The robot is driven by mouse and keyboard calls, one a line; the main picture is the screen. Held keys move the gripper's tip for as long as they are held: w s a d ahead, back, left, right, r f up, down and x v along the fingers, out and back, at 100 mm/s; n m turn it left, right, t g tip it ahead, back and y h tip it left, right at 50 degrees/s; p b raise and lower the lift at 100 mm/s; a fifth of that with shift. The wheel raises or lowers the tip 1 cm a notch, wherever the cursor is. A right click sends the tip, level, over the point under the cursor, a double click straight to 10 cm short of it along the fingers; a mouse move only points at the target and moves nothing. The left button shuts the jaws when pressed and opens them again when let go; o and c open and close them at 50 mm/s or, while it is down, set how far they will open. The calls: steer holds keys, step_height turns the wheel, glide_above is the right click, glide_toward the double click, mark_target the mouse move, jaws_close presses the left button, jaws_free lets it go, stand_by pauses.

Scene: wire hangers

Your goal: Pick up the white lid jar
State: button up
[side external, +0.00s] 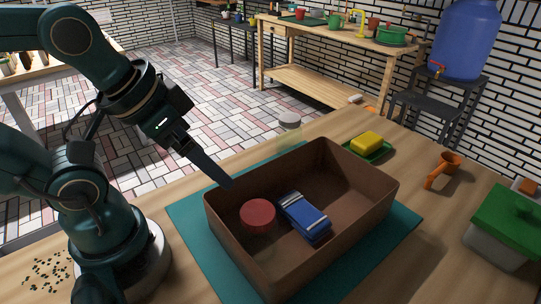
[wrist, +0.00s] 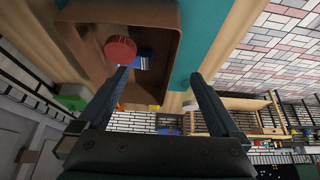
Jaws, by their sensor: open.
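The white lid jar (side external: 289,131) has a white lid and a clear body. It stands upright on the table just behind the brown box (side external: 381,207) in the side view. My gripper (side external: 226,182) is above the box's left end, pointing down and to the right, apart from the jar. In the wrist view its two fingers (wrist: 158,77) are spread wide with nothing between them.
The box holds a red-lidded jar (side external: 258,213) and a blue-and-white packet (side external: 304,217); its walls stand up around them. A teal mat (side external: 189,220) lies under it. A green dish (side external: 378,153) with a yellow block (side external: 367,142), an orange scoop (side external: 443,170) and a green-lidded container (side external: 508,215) are right.

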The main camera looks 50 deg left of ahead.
stand_by(0.4)
steer(key=n+g+y, duration=0.1)
steer(key=n+y, duration=0.3)
steer(key=n, duration=0.3)
glide_toward(288, 130)
step_height(288, 130, down, 3)
steer(key=s, duration=0.1)
steer(key=shift+n+y, duration=0.3)
steer(key=shift+n, duration=0.6)
steer(key=w+a+f, duration=0.2)
steer(key=w+f, duration=0.1)
steer(key=w+a+f, duration=0.1)
steer(key=shift+w+f, duration=0.15)
steer(key=shift+f, duration=0.25)
steer(key=shift+x, duration=2.8)
steer(key=shift+w+d, duration=0.1)
steer(key=c, duration=1.4)
